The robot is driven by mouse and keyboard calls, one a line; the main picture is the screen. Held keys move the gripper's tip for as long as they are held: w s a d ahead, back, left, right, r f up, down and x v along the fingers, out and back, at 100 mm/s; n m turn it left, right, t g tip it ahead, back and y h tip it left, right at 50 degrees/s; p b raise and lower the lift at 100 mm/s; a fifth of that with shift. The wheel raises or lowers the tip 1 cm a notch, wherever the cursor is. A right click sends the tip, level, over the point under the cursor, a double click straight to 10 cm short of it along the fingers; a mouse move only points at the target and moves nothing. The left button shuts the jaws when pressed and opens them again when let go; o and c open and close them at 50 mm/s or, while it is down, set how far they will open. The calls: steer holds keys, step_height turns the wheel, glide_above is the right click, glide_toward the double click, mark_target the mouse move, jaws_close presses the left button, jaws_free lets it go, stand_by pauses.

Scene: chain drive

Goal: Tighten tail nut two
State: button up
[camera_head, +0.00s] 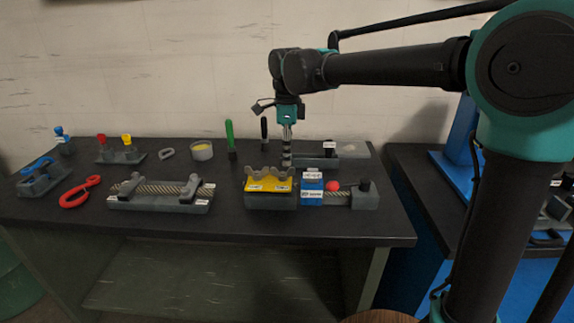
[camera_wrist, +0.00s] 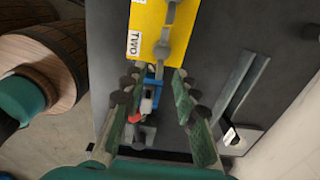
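My gripper (camera_head: 286,158) points down over the table, just behind the yellow-topped block (camera_head: 268,185). In the wrist view my gripper (camera_wrist: 158,76) has its two fingers spread apart, with nothing held between them. The yellow block also shows there (camera_wrist: 150,25), with a label reading TWO and a grey scalloped piece along it. A blue block (camera_head: 311,188) with white labels stands right of the yellow one. A threaded rod (camera_head: 341,199), a red ball (camera_head: 332,186) and a grey end block (camera_head: 364,194) follow to its right. I cannot tell which part is tail nut two.
A green-handled tool (camera_head: 230,138) stands behind. A grey rail (camera_head: 345,152) lies behind the blue block. The front strip of the table (camera_head: 230,225) is clear.

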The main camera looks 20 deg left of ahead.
step_height(320, 180, up, 7)
stand_by(0.3)
